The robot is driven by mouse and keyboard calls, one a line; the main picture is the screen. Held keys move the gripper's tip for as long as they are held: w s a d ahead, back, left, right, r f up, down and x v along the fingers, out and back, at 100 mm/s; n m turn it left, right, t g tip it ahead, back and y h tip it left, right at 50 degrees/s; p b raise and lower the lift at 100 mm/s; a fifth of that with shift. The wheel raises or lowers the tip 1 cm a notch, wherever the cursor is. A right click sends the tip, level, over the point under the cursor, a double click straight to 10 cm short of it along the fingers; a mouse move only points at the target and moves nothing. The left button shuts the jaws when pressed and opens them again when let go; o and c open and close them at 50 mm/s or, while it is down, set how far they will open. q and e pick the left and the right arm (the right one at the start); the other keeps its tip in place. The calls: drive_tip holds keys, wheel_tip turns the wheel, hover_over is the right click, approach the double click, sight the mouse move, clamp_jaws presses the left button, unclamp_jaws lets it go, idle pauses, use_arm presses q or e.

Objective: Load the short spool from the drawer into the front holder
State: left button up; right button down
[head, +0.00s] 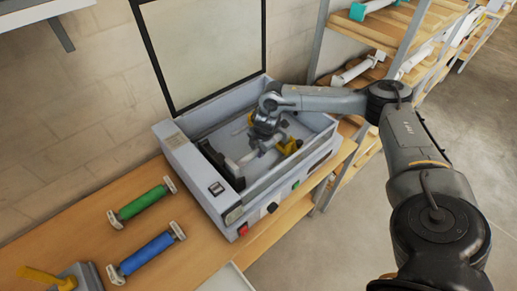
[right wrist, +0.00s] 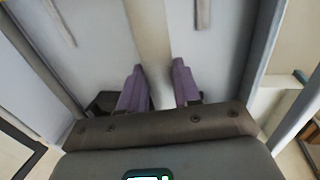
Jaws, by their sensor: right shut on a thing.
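The roll laminator (head: 180,160) stands on the wooden table with its lid raised. My right gripper (head: 262,147) reaches down inside its open body. It is shut on a pale spool (head: 246,159), which lies low between a black holder part (head: 220,163) and a yellow holder part (head: 291,146). In the right wrist view, the purple fingers of the right gripper (right wrist: 158,70) stand on both sides of the pale spool (right wrist: 150,35). Whether the spool's ends are seated in a holder is hidden. The drawer (head: 229,281) shows only as a pale edge below the table. My left gripper is not in view.
A green roll (head: 142,203) and a blue roll (head: 146,254) lie on the table at left. A grey block with a yellow handle (head: 48,277) stands at the lower left corner. A shelf rack (head: 380,30) with more rolls stands behind, at right. The floor at right is clear.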

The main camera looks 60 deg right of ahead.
drive_tip(key=shift+f, duration=0.45)
drive_tip(key=shift+f, duration=0.1)
drive_tip(key=c, duration=0.8)
unclamp_jaws()
drive_tip(key=shift+p+v, duration=0.35)
drive_tip(key=shift+v, duration=6.3)
drive_tip(key=shift+w, duration=0.15)
